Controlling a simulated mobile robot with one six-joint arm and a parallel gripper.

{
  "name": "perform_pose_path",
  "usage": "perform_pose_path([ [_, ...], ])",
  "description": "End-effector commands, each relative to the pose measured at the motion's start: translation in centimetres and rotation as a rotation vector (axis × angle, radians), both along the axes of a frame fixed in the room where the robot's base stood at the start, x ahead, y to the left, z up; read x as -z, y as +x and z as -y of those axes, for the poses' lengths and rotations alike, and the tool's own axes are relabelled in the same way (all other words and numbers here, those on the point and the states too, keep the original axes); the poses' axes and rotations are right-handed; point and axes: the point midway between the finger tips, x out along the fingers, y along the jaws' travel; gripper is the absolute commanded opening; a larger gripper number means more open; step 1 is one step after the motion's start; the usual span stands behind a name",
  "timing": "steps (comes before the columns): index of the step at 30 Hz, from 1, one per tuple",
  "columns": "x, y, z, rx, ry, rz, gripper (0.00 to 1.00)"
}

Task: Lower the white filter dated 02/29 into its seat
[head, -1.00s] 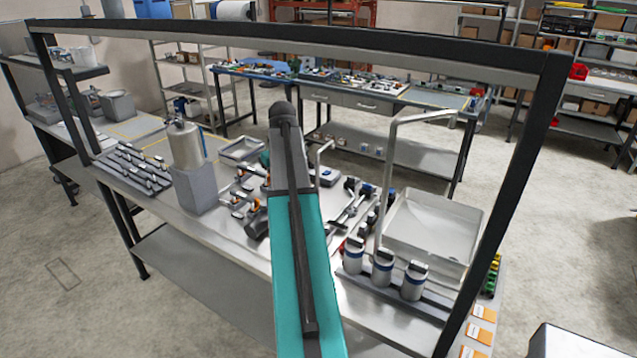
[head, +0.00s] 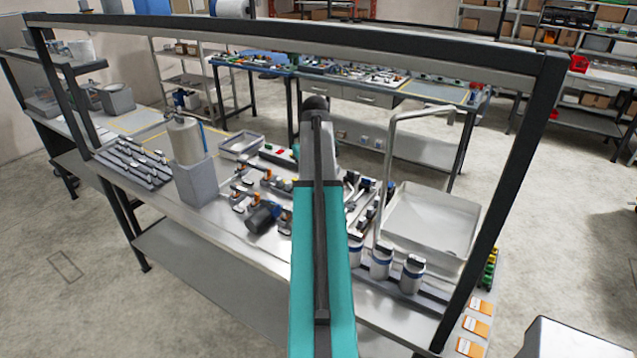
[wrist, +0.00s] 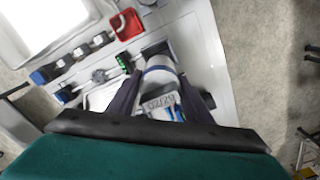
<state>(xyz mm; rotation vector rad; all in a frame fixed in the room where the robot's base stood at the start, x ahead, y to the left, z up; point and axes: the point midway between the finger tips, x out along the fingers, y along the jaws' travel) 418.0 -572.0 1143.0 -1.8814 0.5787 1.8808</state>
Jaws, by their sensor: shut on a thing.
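The white filter (wrist: 160,78) with a blue band is between the dark fingers of my gripper (wrist: 160,88) in the wrist view. The gripper is shut on it. A dated label on its near side is small and appears upside down; it seems to read 02/29. The filter's far end is over the bench beside a dark grey part, and I cannot tell whether they touch. The seat is not clearly visible. In the head view my arm hides the gripper and the held filter. Similar white canisters with blue bands (head: 381,262) stand at the bench's front right.
A white basin (head: 425,222) with a tall tap stands behind the canisters. A red tray (wrist: 126,24) and a green part (wrist: 123,63) lie near the filter in the wrist view. A grey block with a metal cylinder (head: 186,142) stands left. A dark frame (head: 510,190) borders the bench.

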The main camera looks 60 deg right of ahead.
Motion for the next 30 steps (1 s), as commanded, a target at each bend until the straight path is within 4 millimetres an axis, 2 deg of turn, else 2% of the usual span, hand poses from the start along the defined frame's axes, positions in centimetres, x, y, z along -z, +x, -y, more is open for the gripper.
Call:
perform_pose_path([
  [21, 4.8, 0.0, -0.1, -0.001, 0.000, 0.000, 0.17],
  [30, 5.7, 0.0, 0.0, -0.001, 0.000, 0.000, 0.17],
])
